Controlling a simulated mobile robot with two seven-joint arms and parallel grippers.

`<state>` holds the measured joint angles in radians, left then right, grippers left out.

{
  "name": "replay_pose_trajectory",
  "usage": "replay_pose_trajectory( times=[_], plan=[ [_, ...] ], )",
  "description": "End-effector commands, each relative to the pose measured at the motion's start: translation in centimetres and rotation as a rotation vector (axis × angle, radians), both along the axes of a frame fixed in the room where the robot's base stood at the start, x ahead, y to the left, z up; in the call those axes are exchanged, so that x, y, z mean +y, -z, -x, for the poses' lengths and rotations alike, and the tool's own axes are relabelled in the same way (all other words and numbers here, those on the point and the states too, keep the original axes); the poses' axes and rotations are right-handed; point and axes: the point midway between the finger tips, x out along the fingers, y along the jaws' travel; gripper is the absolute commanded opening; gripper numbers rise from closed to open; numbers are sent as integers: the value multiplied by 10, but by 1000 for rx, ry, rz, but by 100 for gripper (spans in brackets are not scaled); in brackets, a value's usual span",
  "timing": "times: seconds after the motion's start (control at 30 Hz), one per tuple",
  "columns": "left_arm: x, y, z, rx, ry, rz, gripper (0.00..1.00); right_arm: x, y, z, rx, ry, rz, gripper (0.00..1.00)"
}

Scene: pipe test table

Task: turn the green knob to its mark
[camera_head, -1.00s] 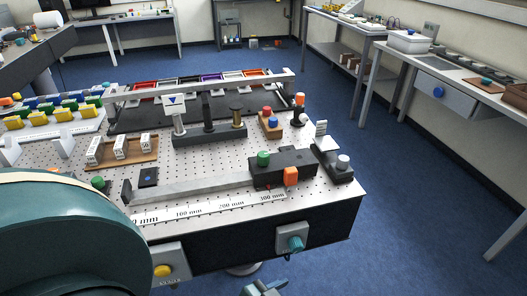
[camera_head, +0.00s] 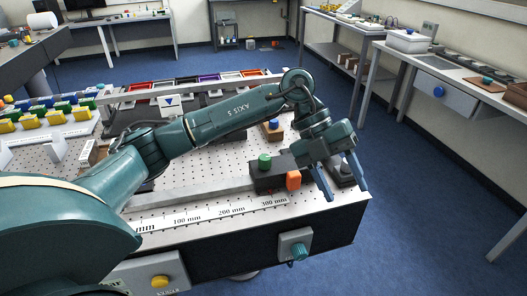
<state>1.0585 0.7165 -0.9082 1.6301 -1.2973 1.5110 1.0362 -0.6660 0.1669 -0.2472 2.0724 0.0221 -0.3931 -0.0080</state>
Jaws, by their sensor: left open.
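A green round knob-like cap (camera_head: 265,160) stands on a black block on the front part of the perforated table. A teal-green knob (camera_head: 299,251) sits on a light panel on the table's front face. I cannot tell which is the green knob meant, and no mark is readable. My left gripper (camera_head: 347,192) points down with its two fingers spread and nothing between them. It is above the table's right front corner, right of the green cap and above and right of the teal-green knob. My right gripper is not in view.
A yellow knob (camera_head: 160,281) is on another front panel. My left arm hides much of the table's middle. A black block with a grey knob is partly hidden behind the gripper. Blue floor is free at right.

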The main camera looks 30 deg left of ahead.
Motion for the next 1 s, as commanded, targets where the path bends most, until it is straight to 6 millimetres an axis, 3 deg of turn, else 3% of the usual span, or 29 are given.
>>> replay_pose_trajectory(
  times=[0.03,0.2,0.33,0.43,0.57,1.0],
  plan=[
    [34,-13,-15,-31,-47,-150,50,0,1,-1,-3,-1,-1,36],
    [130,-57,-34,-47,-253,-542,50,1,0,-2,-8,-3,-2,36],
    [173,-83,-35,-41,-377,-696,50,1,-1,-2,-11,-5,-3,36],
    [186,-90,-34,-36,-420,-743,50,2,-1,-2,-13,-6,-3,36],
    [188,-79,-33,-32,-425,-752,50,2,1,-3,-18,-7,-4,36],
    [187,6,-33,-32,-419,-748,50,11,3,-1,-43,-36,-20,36]
  ],
)
